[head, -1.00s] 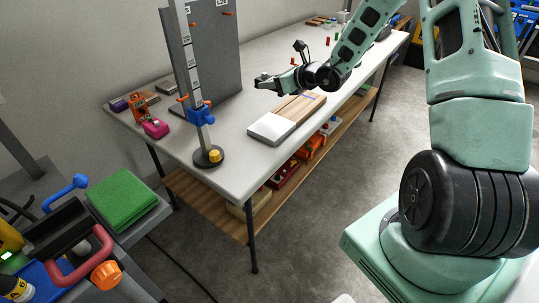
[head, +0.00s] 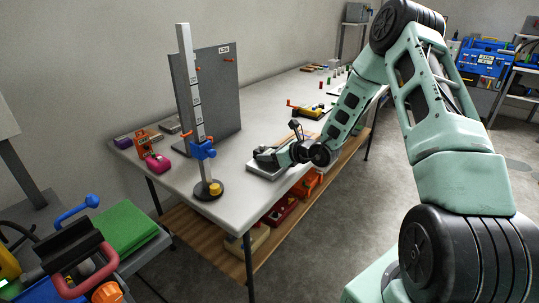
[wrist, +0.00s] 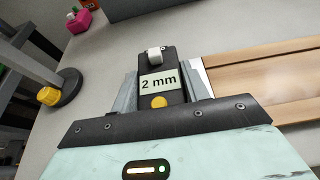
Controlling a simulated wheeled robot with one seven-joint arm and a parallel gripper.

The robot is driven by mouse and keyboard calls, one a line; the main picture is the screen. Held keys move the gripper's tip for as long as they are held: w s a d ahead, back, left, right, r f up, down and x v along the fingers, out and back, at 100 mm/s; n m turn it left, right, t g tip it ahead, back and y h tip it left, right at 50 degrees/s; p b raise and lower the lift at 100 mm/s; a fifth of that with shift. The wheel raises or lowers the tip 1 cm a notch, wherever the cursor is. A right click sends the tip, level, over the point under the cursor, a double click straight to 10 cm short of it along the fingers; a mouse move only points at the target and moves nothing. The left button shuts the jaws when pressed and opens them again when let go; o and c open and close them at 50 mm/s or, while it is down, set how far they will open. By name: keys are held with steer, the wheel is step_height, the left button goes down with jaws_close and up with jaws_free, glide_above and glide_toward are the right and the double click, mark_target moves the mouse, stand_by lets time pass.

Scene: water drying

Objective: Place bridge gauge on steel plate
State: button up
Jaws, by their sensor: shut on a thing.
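My gripper (head: 260,153) is shut on a black block labelled "2 mm" (wrist: 172,66), which I take to be the bridge gauge. It has a white knob on top and a yellow dot, and sits between the two grey fingers in the wrist view. The steel plate (head: 263,172) is a pale slab at the near end of a wooden board on the bench. My gripper is low over this plate and covers much of it. In the wrist view only a pale sliver shows beside the right finger. I cannot tell whether the gauge touches the plate.
The wooden board (wrist: 260,77) runs to the right in the wrist view. A stand with a tall scale (head: 193,100) and black round base rises left of my gripper. A grey panel (head: 220,95) stands behind it. A pink object (head: 158,162) lies at the bench's left end.

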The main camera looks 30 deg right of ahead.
steer(key=shift+f, duration=0.2)
steer(key=o, duration=1.1)
